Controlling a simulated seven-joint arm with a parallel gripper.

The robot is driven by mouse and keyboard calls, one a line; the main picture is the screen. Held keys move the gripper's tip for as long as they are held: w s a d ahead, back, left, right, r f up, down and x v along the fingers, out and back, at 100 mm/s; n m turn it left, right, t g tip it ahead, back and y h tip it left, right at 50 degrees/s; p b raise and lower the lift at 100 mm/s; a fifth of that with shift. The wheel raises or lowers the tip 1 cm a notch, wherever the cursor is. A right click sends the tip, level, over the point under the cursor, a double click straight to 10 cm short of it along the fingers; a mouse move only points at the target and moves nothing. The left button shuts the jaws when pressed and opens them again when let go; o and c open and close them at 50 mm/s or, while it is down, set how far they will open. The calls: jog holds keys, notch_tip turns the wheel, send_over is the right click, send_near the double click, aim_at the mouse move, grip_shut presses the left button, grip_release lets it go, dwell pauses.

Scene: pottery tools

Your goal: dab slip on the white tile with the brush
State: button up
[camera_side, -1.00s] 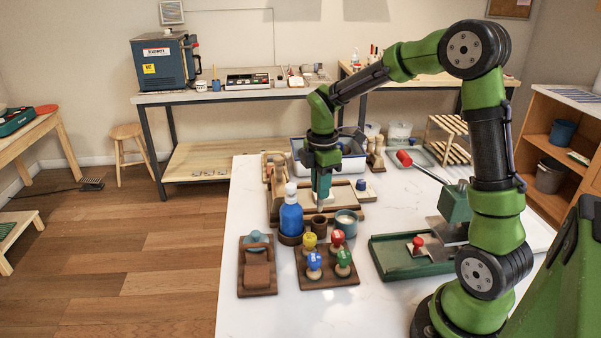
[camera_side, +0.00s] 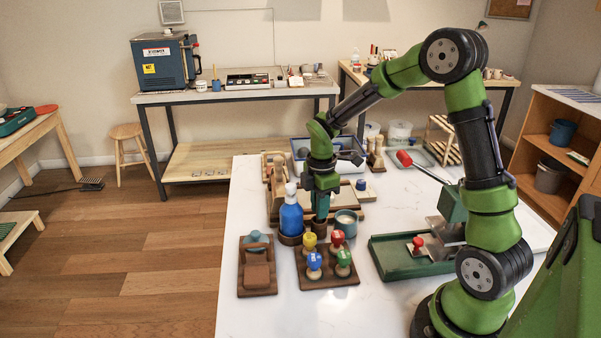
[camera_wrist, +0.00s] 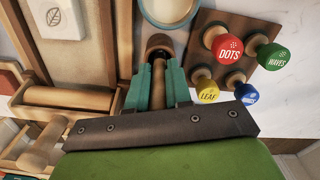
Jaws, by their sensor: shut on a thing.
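My gripper (camera_wrist: 158,85) has its teal fingers shut on the wooden brush (camera_wrist: 156,66). It also shows in the side view (camera_side: 321,213), low over the brown cup (camera_side: 319,230). In the wrist view the brush reaches to the mouth of the brown cup (camera_wrist: 159,41); its tip is hidden, and I cannot tell how deep it is. The teal bowl of pale slip (camera_wrist: 169,5) stands beside the cup, also in the side view (camera_side: 346,224). The white tile with a leaf mark (camera_wrist: 58,16) lies at upper left in the wrist view, on a wooden board.
A blue bottle (camera_side: 291,217) stands close left of the cup. A rack of colored stamps (camera_side: 328,281) is in front. A wooden roller (camera_wrist: 68,97) lies beside the board. A green tray (camera_side: 398,261) is at right.

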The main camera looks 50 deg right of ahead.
jog(key=o, duration=0.9)
